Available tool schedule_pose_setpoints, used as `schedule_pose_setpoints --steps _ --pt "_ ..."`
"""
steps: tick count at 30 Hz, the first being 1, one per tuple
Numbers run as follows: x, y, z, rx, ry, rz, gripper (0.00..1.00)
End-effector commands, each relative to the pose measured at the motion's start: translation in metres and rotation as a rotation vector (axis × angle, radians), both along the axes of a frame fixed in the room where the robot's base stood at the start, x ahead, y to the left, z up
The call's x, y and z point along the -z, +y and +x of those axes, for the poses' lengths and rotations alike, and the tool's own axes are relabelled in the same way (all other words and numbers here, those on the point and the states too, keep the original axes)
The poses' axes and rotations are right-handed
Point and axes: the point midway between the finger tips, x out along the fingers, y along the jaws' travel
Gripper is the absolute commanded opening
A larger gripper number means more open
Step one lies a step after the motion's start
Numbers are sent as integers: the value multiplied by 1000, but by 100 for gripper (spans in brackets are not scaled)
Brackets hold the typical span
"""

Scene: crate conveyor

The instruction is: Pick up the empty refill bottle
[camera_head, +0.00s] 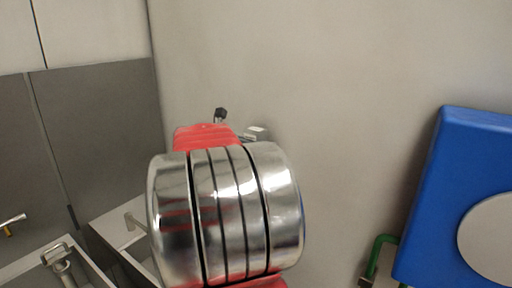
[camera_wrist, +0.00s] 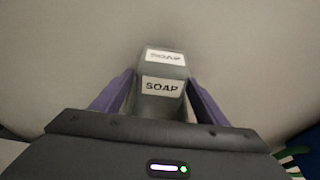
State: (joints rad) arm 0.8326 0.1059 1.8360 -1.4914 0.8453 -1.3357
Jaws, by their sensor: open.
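A grey box-like holder (camera_wrist: 153,104) marked "SOAP" on two white labels is in the middle of the wrist view, against a pale wall. My gripper (camera_wrist: 160,78) is open, with one purple finger on each side of this holder. Whether the fingers touch it I cannot tell. No separate refill bottle can be made out; I cannot tell whether the labelled thing is the bottle. In the head view my arm covers most of that area, and only a small pale grey piece (camera_head: 257,132) shows behind it.
In the head view, basins with metal taps (camera_head: 60,262) stand at the lower left below dark grey wall panels (camera_head: 95,130). A blue panel (camera_head: 440,190) with a pale disc is at the right, with a green pipe (camera_head: 376,255) beside it. The wall between is bare.

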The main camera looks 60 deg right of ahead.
Motion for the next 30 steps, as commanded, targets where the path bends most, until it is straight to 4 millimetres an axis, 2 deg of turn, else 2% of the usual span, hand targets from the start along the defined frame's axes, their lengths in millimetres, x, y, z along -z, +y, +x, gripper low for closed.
schedule_pose_setpoints --steps 15,30 --pt "0 0 0 0 0 0 67" --pt "0 0 1 -1 0 0 32"
